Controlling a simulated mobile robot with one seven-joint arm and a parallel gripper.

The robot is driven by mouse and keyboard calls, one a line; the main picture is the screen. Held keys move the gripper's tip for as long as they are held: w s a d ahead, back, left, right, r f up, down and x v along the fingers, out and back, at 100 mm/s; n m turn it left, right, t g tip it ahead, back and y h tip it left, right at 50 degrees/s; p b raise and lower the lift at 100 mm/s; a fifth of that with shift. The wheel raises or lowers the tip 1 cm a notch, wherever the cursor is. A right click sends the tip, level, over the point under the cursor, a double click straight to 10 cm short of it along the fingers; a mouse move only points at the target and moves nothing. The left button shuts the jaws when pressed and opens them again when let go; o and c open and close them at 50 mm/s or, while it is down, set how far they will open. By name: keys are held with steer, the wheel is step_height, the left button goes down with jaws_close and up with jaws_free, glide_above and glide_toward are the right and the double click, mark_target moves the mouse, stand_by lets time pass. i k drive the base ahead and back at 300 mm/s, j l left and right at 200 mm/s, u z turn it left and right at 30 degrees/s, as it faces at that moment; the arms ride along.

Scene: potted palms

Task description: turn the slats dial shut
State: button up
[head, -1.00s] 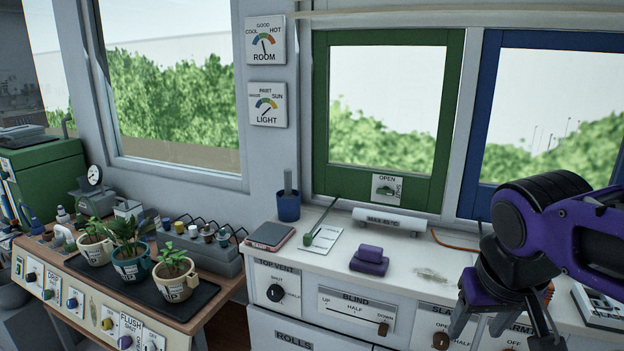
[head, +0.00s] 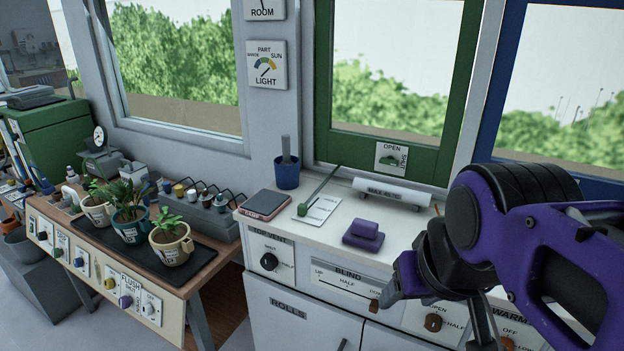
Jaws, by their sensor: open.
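The slats dial (head: 433,322) is a brown knob on the white cabinet front, with OPEN marked above it and HALF to its right. Its name label is hidden behind my gripper now, and I cannot make out where its pointer stands. My gripper (head: 438,308) is open and empty. It hangs in front of the cabinet's upper edge, with the dial showing between its fingers in the picture. I cannot tell how far it is from the dial.
The blind slider (head: 374,305) is left of the dial, and the top vent knob (head: 269,262) farther left. A warm knob (head: 506,343) is to the right. Potted plants (head: 171,240) stand on a black mat at left.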

mark_target(433, 322)
steer(key=j+z, duration=0.1)
steer(key=z, duration=0.25)
steer(key=i+j+z, duration=0.1)
steer(key=z, duration=0.2)
steer(key=i+j+z, duration=0.1)
steer(key=z, duration=0.25)
